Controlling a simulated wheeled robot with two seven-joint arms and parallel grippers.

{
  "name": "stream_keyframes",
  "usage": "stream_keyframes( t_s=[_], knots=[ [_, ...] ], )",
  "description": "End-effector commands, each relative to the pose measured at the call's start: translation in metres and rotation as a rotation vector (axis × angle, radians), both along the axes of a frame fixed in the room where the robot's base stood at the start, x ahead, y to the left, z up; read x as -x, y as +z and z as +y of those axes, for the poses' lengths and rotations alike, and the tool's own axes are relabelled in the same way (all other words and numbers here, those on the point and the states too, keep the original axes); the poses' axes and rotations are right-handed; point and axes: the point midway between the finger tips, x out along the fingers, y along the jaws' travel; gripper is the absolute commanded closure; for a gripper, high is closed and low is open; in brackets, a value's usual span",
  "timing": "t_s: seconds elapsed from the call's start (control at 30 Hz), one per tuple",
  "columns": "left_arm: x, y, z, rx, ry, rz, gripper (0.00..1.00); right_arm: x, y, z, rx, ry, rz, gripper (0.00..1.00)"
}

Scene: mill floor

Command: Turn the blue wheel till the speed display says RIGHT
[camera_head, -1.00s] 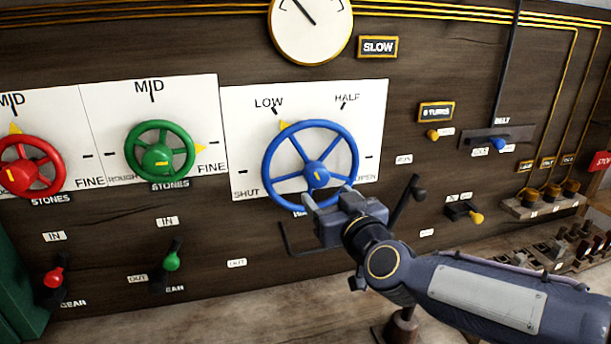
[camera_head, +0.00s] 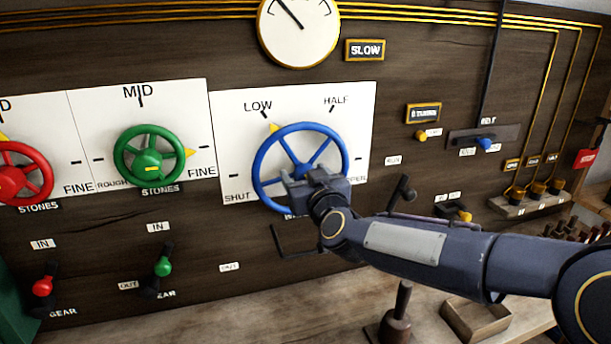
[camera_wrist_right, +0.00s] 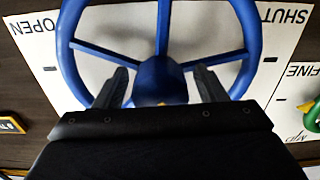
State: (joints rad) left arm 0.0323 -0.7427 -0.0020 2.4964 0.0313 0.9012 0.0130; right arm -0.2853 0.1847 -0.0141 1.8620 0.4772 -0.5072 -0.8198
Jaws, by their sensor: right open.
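The blue wheel (camera_head: 258,172) is on a white plate marked SHUT, LOW, HALF and OPEN. Its yellow pointer (camera_head: 273,128) is at the upper left of the rim, near LOW. The speed display (camera_head: 365,50) reads SLOW. My right gripper (camera_head: 302,176) is in front of the wheel's lower middle and hides the hub in the head view. In the right wrist view the open fingers (camera_wrist_right: 163,82) lie on either side of the blue hub (camera_wrist_right: 158,72), among the spokes; I cannot tell whether they touch. My left gripper is not in view.
A green wheel (camera_head: 118,155) and a red wheel (camera_head: 45,180) are to the left. Green (camera_head: 163,266) and red (camera_head: 43,286) gear levers are below them. A round dial (camera_head: 300,35) is above. A blue belt knob (camera_head: 485,144) is at right. A wooden bench runs below.

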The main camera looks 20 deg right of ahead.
Motion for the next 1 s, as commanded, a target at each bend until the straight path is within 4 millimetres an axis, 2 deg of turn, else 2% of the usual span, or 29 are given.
stream_keyframes(
  t_s=[0.07, 0.3, 0.4, 0.77, 1.0],
  knots=[
    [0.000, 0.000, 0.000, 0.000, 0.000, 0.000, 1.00, 0.000, 0.000, 0.000, 0.000, 0.000, 0.000, 0.38],
    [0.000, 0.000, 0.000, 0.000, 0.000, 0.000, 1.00, 0.001, 0.000, 0.000, 0.000, 0.000, 0.000, 0.69],
    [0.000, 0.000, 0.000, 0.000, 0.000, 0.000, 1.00, 0.001, 0.000, 0.000, 0.000, 0.001, 0.000, 0.80],
    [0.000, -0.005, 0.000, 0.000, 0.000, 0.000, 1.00, 0.001, -0.001, 0.000, -0.069, 0.001, 0.002, 0.80],
    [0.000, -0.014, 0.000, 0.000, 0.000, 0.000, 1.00, 0.001, -0.002, 0.000, -0.236, 0.001, 0.009, 0.80]
  ],
)
